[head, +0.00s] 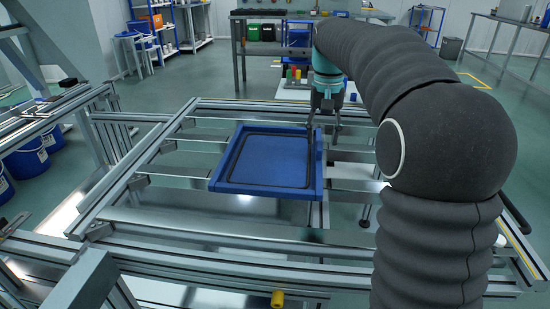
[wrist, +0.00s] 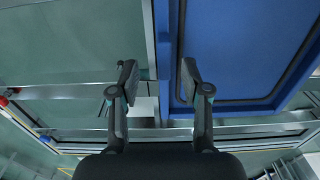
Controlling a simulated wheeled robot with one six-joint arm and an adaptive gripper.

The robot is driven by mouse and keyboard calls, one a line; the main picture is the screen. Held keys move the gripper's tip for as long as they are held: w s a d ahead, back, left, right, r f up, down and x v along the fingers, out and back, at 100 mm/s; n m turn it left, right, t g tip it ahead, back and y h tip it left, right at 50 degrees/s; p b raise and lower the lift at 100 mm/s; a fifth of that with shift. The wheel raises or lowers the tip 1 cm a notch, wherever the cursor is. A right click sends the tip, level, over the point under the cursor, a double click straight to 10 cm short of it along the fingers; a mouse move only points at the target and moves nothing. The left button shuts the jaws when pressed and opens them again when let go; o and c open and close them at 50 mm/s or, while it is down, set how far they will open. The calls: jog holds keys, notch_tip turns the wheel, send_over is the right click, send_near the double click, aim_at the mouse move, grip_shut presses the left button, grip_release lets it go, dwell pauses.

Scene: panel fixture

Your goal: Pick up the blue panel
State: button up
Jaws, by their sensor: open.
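The blue panel (head: 268,160) lies flat on the metal frame, with a raised rim and a dark seal line around its inside. My gripper (head: 329,128) is over the panel's right edge, near its far right corner. In the wrist view the panel (wrist: 245,45) fills the upper right. There my gripper (wrist: 158,75) is open and empty, and the panel's edge runs between its two fingers. The right finger overlaps the panel in the picture, and the left finger is outside it. I cannot tell whether either finger touches the panel.
The metal frame (head: 190,232) has several crossbars with open gaps, and it surrounds the panel. A yellow knob (head: 277,298) sits at its near edge. Blue buckets (head: 28,160) stand at the left.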

aim_at(320, 145)
jog(key=f, duration=0.4)
jog(key=shift+a+f+b, duration=0.2)
jog(key=shift+f+b, duration=0.05)
jog(key=shift+b, duration=0.1)
grip_shut()
